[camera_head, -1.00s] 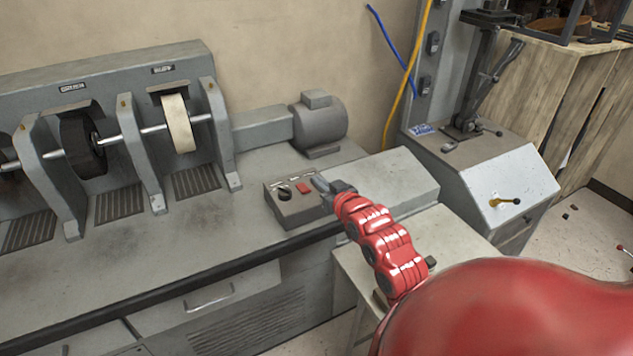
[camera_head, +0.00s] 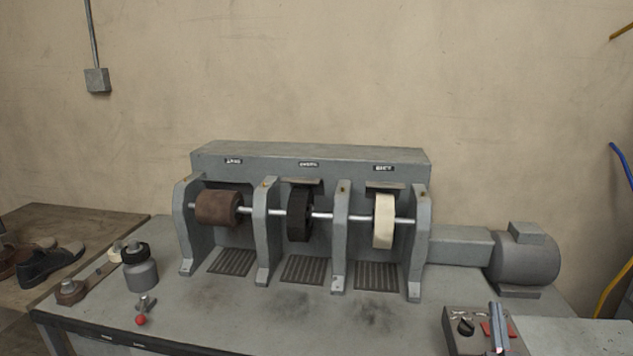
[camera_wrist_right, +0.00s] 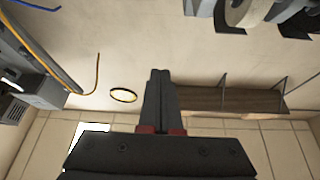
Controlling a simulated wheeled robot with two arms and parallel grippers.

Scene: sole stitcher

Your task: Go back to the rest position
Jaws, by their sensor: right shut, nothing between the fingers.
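My right gripper (camera_head: 496,312) shows only as grey fingers at the lower right of the head view, in front of or over the control box (camera_head: 460,345). In the right wrist view its fingers (camera_wrist_right: 159,76) are together with nothing between them. The control box has a black knob (camera_head: 466,327) and a red button (camera_head: 486,329), partly hidden by the fingers. I cannot tell whether the fingers touch the box. My left gripper is not in view.
A grey bench (camera_head: 240,318) carries a finishing machine (camera_head: 310,156) with brown, black and cream wheels, and a motor (camera_head: 525,259) at right. A grey jar (camera_head: 141,273) and small red-knobbed part (camera_head: 141,320) stand at left. Dark shoes (camera_head: 48,264) lie on a wooden table.

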